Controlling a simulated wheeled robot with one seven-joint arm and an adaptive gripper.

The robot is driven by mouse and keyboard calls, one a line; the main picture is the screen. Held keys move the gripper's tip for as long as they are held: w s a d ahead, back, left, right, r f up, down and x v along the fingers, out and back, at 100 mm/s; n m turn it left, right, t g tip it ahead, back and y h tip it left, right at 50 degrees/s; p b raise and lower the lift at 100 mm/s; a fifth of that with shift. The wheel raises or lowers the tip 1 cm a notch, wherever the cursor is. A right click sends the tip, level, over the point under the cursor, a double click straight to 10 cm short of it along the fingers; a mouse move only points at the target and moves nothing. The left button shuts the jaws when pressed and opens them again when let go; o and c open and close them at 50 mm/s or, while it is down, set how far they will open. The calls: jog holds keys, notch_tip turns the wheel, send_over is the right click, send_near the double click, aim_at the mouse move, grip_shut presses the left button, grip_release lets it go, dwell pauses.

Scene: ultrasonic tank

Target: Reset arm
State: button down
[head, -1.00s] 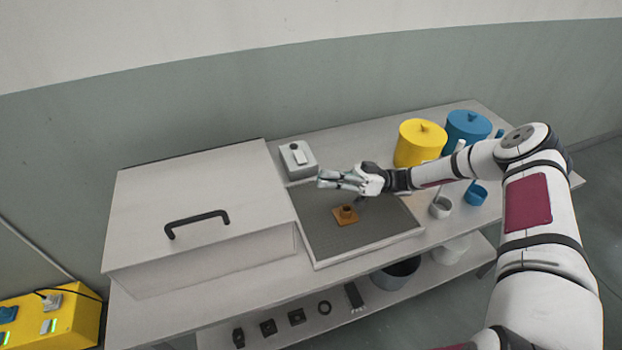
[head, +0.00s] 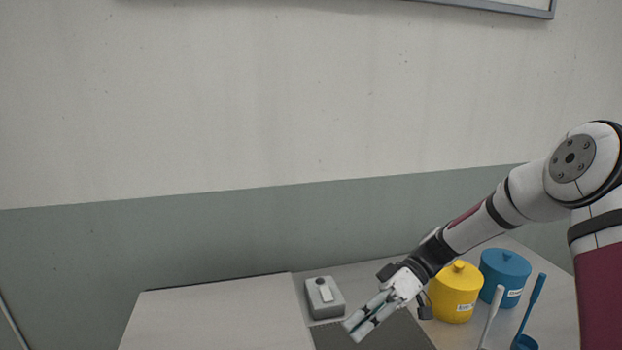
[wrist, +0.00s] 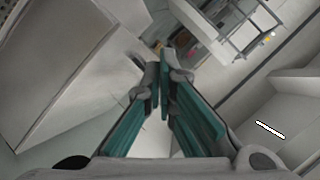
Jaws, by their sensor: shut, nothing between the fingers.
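My gripper (head: 362,322) is shut and empty. In the head view it hangs above the dark mat (head: 330,338) of the tray on the bench, pointing down and to the left. In the wrist view its two teal-padded fingers (wrist: 160,78) come together at the tips with nothing held. My arm reaches in from the right edge of the head view.
The closed white tank lid (head: 215,315) is left of my gripper. A grey switch box (head: 325,297) sits behind it. A yellow pot (head: 455,291) and a blue pot (head: 503,277) stand to the right, beside a white-handled tool (head: 493,312) and a blue ladle (head: 530,310).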

jog(key=s+d+r+m+t+h, duration=0.5)
jog(key=s+r+m+t, duration=0.1)
jog(key=s+r, duration=0.3)
jog(key=s+d+r+m+t+h, duration=0.5)
jog(key=s+r+m, duration=0.3)
jog(key=s+r, duration=0.2)
jog(key=shift+s+r+t+h, duration=0.15)
jog(key=shift+s+t+h, duration=0.25)
jog(key=shift+s+h, duration=0.15)
